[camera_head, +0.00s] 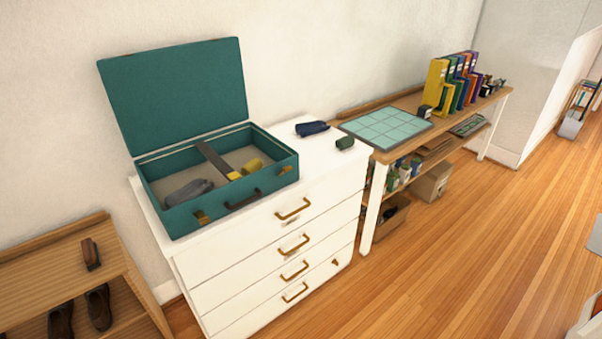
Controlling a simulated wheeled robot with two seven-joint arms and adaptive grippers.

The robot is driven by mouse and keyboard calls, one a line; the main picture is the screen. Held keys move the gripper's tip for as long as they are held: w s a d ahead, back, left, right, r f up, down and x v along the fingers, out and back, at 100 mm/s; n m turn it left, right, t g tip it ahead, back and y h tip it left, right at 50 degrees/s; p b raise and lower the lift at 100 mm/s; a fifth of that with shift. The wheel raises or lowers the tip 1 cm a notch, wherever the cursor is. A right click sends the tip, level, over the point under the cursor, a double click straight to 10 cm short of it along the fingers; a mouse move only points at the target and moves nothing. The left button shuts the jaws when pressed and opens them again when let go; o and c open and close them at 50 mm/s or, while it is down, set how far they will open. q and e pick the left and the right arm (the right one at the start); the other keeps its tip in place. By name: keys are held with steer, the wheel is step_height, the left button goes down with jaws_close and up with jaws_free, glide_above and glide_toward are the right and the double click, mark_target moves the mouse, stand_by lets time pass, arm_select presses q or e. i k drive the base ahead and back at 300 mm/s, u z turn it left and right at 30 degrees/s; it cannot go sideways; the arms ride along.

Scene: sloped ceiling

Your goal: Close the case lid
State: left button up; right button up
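A teal case (237,200) sits on top of a white chest of drawers (262,242). Its lid (176,92) stands open and upright at the back, near the wall. Inside the case are a grey item (188,192), a dark strap or divider (214,158) and a yellow item (252,167). The front has a dark handle (243,199) and brass-coloured latches (201,217). Neither of my grippers is in the head view.
A dark blue roll (311,128) and a small green item (345,143) lie right of the case. A wooden table (407,143) with a gridded mat (386,127) and binders (460,82) stands further right. A shoe rack (60,264) is at left. Wooden floor in front is clear.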

mark_target(159, 99)
steer(key=z, duration=0.6)
steer(key=i, duration=0.55)
steer(key=z, duration=0.55)
steer(key=i, duration=0.65)
steer(key=u, duration=0.3)
